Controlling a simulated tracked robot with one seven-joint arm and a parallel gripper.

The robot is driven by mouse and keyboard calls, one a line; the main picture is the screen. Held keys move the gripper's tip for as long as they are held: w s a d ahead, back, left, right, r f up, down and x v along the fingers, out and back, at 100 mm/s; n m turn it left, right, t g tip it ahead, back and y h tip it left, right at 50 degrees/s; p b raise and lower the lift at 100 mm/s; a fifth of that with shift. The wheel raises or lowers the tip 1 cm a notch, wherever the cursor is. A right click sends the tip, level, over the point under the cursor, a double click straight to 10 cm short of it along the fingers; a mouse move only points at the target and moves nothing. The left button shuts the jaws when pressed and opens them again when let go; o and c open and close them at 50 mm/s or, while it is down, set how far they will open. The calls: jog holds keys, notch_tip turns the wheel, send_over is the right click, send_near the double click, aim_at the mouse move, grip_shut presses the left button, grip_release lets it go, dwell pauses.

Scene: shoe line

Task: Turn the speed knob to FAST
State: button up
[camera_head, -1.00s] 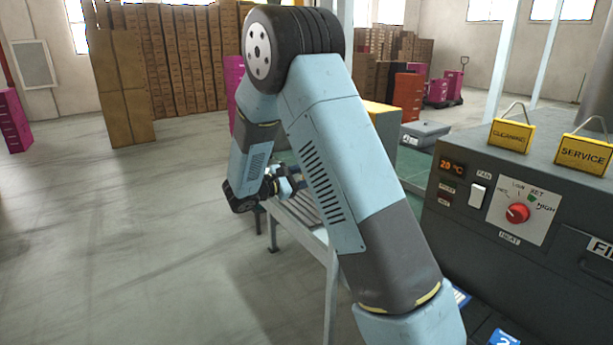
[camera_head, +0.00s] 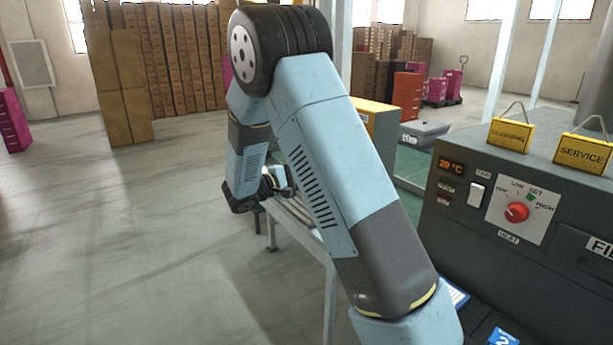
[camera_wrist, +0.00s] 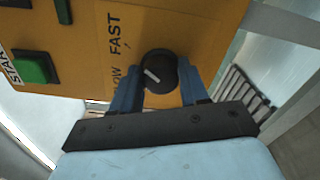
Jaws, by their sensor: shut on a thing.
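In the wrist view, the black round speed knob (camera_wrist: 161,66) sits on a yellow panel (camera_wrist: 195,25). A short white mark on the knob slants from upper left to lower right. The word FAST (camera_wrist: 115,34) is printed to the upper left of the knob, and a partly hidden SLOW (camera_wrist: 121,82) is to its left. My gripper (camera_wrist: 158,84) is shut on the knob, one blue finger on each side. In the head view, my gripper (camera_head: 277,182) is small beyond the arm, and the knob is hidden there.
A green START button (camera_wrist: 35,68) and another green button (camera_wrist: 45,8) are on the same panel. A slatted rack (camera_head: 296,212) stands below my gripper. At right is a dark machine (camera_head: 455,215) with a red heat knob (camera_head: 516,212). Open floor lies at left.

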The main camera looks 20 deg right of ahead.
jog(key=shift+f, duration=0.1)
dwell(0.3)
jog(key=o, duration=1)
jog(key=shift+o, duration=0.2)
jog(key=shift+a, duration=0.1)
jog(key=v, duration=1.3)
jog(key=shift+a, duration=0.3)
jog(key=shift+s, duration=0.1)
